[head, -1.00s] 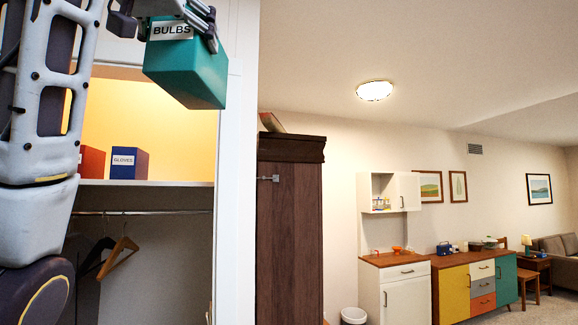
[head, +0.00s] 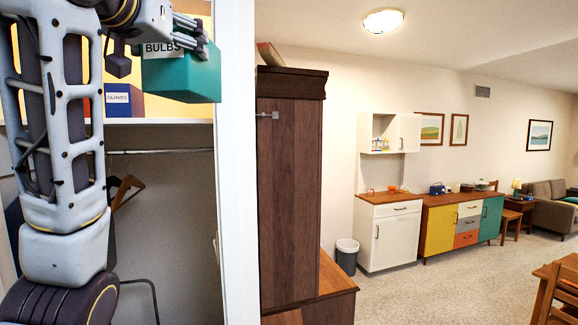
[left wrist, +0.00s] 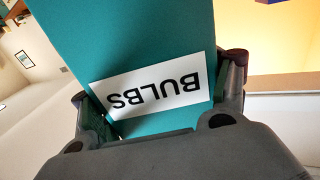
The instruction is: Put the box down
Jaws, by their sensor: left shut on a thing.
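The teal box (head: 182,78) with a white BULBS label is held up in front of the closet's upper shelf (head: 150,121), at the opening's right side. My left gripper (head: 178,40) is shut on it from the near side. In the left wrist view the teal box (left wrist: 135,50) sits between the two fingers of my left gripper (left wrist: 160,95), its label upside down. In the head view the box overlaps the shelf opening; I cannot tell whether it touches the shelf. My right gripper is not in view.
A blue GLOVES box (head: 122,99) stands on the shelf left of the teal box. The white door frame (head: 236,160) is close on the right. Hangers (head: 127,190) hang below the shelf. A dark wooden cabinet (head: 288,180) stands further right.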

